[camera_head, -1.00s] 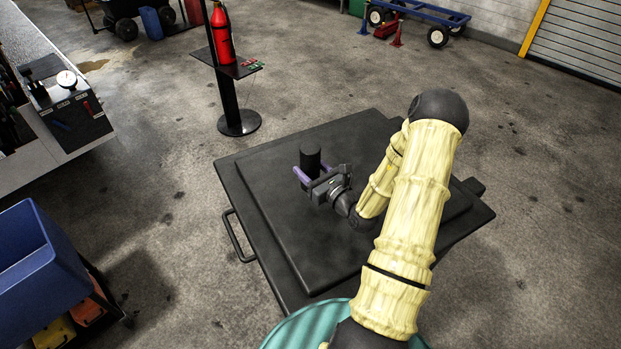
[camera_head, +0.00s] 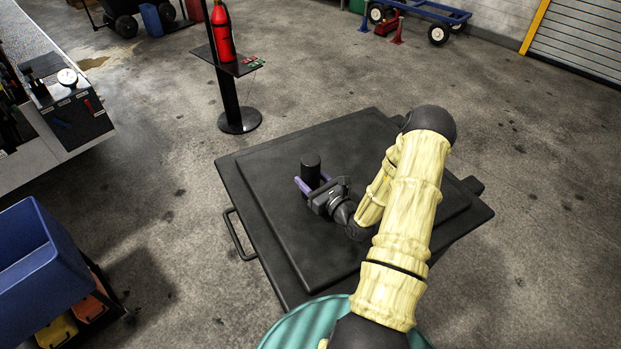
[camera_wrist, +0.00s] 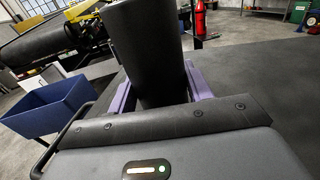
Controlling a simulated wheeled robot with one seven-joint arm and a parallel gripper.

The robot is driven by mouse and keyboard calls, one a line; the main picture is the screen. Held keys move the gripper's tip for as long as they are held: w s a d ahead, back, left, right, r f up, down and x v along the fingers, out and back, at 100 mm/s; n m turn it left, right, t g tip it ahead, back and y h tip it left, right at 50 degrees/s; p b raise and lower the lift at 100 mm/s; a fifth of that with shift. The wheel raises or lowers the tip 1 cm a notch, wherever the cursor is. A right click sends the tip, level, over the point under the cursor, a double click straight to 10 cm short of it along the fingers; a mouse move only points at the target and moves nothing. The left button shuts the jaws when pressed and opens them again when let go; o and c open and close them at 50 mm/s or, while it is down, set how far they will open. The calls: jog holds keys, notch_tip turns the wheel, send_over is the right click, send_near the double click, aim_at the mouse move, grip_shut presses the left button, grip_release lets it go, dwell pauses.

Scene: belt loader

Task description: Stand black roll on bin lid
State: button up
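The black roll (camera_head: 311,168) is a dark upright cylinder above the left part of the black bin lid (camera_head: 275,215). In the wrist view the roll (camera_wrist: 150,50) rises between the two purple fingers of my gripper (camera_wrist: 160,88). My gripper (camera_head: 312,184) reaches in from the right and is shut on the roll's lower part. The roll's lower end is hidden by the fingers and the palm, so I cannot tell whether it touches the lid.
A red extinguisher (camera_head: 221,35) stands by a black post beyond the lid. A blue cart (camera_head: 430,12) is far back. The lid around the roll is clear.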

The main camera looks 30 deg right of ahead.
jog(key=o, duration=0.4)
jog(key=shift+o, duration=0.2)
jog(key=shift+r, duration=0.2)
jog(key=s+b, duration=0.1)
jog(key=s, duration=0.2)
jog(key=s+d+b, duration=0.1)
jog(key=s+b, duration=0.1)
jog(key=s, duration=0.2)
jog(key=s+d+b, duration=0.1)
jog(key=s+b, duration=0.1)
jog(key=s, duration=0.2)
jog(key=shift+f, duration=0.2)
jog(key=shift+s+d+r, duration=0.1)
jog(key=shift+s, duration=0.35)
